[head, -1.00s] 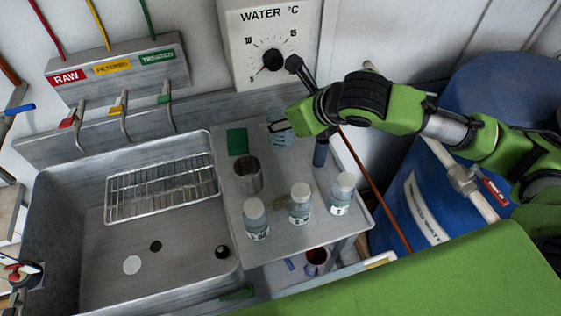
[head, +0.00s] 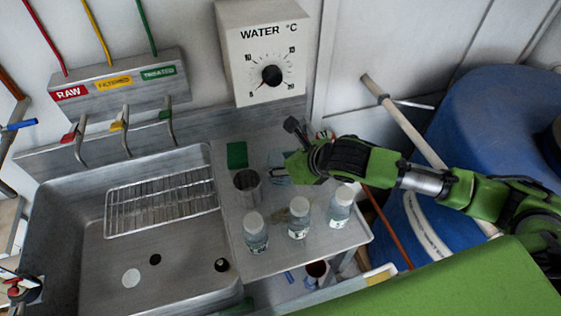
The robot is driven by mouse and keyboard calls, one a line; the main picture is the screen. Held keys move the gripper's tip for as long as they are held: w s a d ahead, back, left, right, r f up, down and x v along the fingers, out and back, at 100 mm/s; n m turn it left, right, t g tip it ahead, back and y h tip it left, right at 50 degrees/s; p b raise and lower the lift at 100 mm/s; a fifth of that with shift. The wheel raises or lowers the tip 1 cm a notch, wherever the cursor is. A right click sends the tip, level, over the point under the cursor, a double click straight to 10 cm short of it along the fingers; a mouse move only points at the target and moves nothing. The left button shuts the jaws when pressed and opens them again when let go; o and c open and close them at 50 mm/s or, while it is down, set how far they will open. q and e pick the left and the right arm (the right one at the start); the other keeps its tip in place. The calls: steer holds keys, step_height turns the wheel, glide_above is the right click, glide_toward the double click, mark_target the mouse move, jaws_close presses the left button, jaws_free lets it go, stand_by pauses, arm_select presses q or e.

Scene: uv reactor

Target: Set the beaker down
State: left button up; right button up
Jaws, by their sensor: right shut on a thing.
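My right gripper (head: 287,166) comes in from the right over the steel side shelf (head: 277,258). It is shut on a clear glass beaker (head: 276,173), which shows only in part at the gripper's left side. The beaker is low over the shelf, close behind and right of a grey metal cup (head: 247,187). Whether its base touches the shelf cannot be told. My left gripper is not in view.
Several white-capped bottles stand along the shelf front, the middle one (head: 299,218) near the gripper. A green block (head: 237,155) lies at the back. The sink (head: 180,262) with a wire rack (head: 162,202) is left; a blue barrel (head: 480,140) is right.

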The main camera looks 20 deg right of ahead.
steer(key=shift+f, duration=0.2)
steer(key=o, duration=0.8)
steer(key=shift+o, duration=0.2)
steer(key=shift+r, duration=0.3)
steer(key=v, duration=1.2)
steer(key=shift+b, duration=0.3)
steer(key=shift+f, duration=0.1)
